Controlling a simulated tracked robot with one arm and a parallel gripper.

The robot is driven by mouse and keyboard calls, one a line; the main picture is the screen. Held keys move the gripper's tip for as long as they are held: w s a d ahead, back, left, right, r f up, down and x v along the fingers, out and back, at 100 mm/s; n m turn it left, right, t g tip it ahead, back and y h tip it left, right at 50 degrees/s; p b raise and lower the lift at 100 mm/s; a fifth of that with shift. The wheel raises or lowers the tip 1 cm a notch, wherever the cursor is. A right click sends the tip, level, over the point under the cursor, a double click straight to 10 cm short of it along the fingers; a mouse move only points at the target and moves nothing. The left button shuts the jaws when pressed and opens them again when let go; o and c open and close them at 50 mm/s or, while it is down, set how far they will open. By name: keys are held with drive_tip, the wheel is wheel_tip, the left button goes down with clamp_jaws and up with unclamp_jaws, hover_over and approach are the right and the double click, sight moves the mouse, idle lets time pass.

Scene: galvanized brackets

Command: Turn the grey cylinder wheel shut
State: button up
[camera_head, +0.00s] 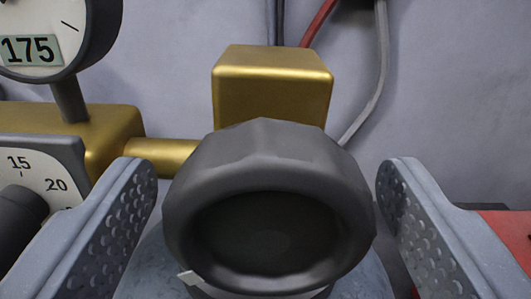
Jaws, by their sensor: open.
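The grey cylinder wheel (268,160) is a dark, faceted knob with a hollow face, close in the middle of the view. It sits in front of a brass valve block (271,95). My gripper (267,190) is open, with one perforated jaw to the left of the wheel and the other to its right. Gaps show between both jaws and the wheel's sides, and it holds nothing. A rounded grey surface below the wheel is partly hidden.
A brass regulator body (98,128) joins the valve block by a pipe. A round gauge (45,35) reads 175 at upper left. A dial (40,170) with a dark knob is at left. A red object (511,235) is at right. Hoses run along the grey wall.

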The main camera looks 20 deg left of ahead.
drive_tip(key=shift+w+f, duration=0.1)
drive_tip(key=shift+w, duration=0.2)
